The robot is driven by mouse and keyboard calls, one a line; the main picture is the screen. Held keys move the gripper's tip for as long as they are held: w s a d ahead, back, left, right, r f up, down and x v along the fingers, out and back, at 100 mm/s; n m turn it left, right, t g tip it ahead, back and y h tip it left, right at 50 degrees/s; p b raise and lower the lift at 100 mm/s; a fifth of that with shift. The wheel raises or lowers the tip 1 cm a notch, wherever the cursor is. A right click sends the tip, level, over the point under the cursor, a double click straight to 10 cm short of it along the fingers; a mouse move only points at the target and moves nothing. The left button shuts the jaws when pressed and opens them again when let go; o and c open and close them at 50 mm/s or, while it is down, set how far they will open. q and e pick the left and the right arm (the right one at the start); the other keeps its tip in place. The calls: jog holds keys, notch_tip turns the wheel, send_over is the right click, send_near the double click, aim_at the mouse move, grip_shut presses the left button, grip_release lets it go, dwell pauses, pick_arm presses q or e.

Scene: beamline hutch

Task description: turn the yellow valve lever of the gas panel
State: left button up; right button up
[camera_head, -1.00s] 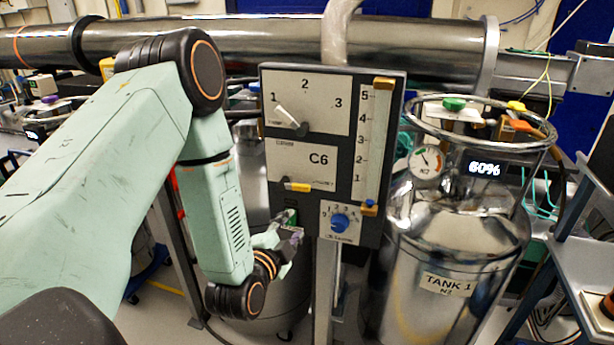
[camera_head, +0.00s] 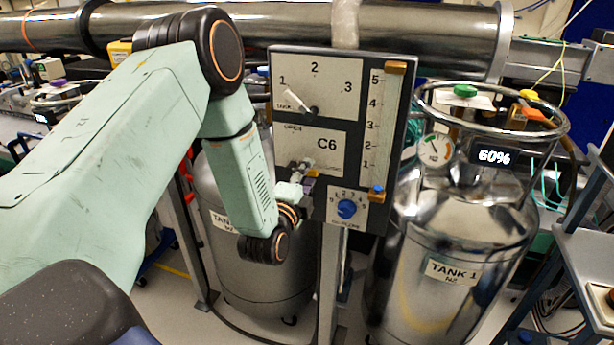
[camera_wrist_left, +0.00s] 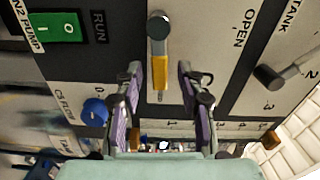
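The gas panel (camera_head: 345,112) stands upright in the middle of the head view. Its yellow valve lever (camera_wrist_left: 159,72) shows in the left wrist view, on a grey pivot, pointing down the picture. In the head view the lever is mostly hidden behind my gripper. My left gripper (camera_head: 299,180) is at the panel, level with the lever, below the C6 label. In the left wrist view my left gripper (camera_wrist_left: 160,88) is open, with one finger on each side of the lever and a gap to both. My right gripper is in neither view.
A blue flow knob (camera_head: 347,209) sits just below right of the lever, and a selector handle (camera_head: 299,103) above it. A green switch (camera_wrist_left: 57,27) shows in the wrist view. Tank 1 (camera_head: 450,270) stands right of the panel; another tank (camera_head: 258,268) stands behind my arm.

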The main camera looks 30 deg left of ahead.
pick_arm(q)
jog(key=shift+w, duration=0.25)
grip_shut()
dwell(0.7)
